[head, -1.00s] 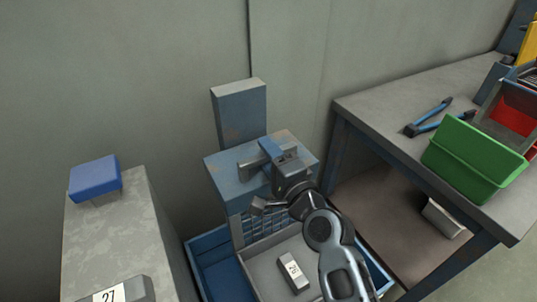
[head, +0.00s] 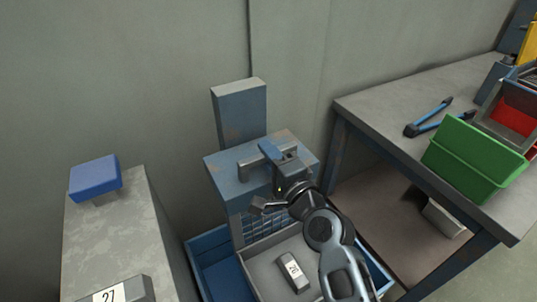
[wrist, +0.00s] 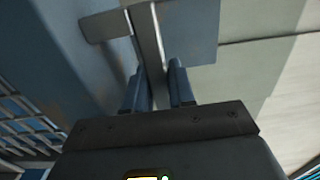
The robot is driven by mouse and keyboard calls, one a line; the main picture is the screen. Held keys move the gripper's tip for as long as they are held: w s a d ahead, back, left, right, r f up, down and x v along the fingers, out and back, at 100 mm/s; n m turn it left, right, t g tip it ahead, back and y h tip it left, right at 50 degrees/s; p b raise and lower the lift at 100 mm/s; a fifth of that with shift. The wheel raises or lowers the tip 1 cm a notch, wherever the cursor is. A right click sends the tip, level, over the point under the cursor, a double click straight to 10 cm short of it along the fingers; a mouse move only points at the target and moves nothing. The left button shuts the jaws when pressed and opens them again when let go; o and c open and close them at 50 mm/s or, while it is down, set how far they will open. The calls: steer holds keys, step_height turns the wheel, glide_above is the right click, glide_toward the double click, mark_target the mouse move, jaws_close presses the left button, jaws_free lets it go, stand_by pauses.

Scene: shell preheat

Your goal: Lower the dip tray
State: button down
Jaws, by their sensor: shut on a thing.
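My gripper (head: 272,153) is at the top of a blue box-shaped housing (head: 228,180), shut on a grey bar handle (head: 249,165). In the wrist view, the handle (wrist: 148,45) runs between the two dark blue fingers (wrist: 157,88). A blue post (head: 239,115) rises behind the housing, and a mesh panel (head: 256,227) shows below it. A shallow grey tray (head: 262,272) sits below in front, with a labelled grey block in it. I cannot tell which part is the dip tray. My arm hides the right side of the grey tray.
A grey cabinet (head: 110,235) with a blue pad (head: 95,176) stands at left. A blue bin (head: 208,270) surrounds the grey tray. A workbench (head: 390,98) at right holds a green bin (head: 470,160) and blue-handled pliers (head: 428,120). A wall closes off the back.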

mark_target(273, 227)
step_height(273, 227, down, 26)
steer(key=b, duration=2.3)
steer(key=shift+r+b, duration=0.2)
steer(key=shift+b, duration=0.2)
steer(key=shift+f, duration=0.15)
steer(key=c, duration=1.3)
jaws_free()
steer(key=shift+o, duration=1.3)
steer(key=shift+v, duration=3.95)
